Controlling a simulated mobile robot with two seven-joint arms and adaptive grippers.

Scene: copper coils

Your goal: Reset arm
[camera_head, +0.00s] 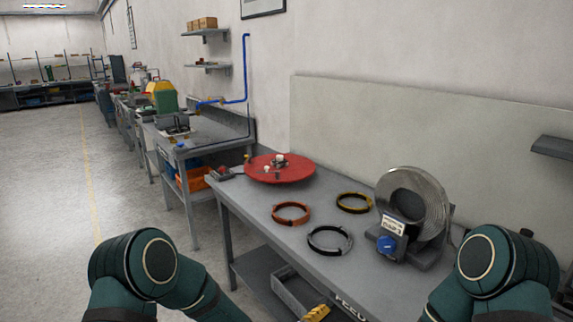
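My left arm (145,265) shows at the bottom left and my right arm (495,265) at the bottom right. Both are dark green and folded at the elbow. Neither gripper is in the picture. An orange coil (278,220), a yellow-and-black coil (341,208) and a silver-and-black coil (312,246) lie flat on the grey workbench (247,206), apart from each other. A red round turntable (262,177) stands at the bench's far left end.
A machine with a large metal disc (437,192) and blue knob (387,244) stands at the bench's right. An open grey drawer (283,288) sits below the bench. Another bench (215,133) stands behind. The floor (50,190) at left is clear.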

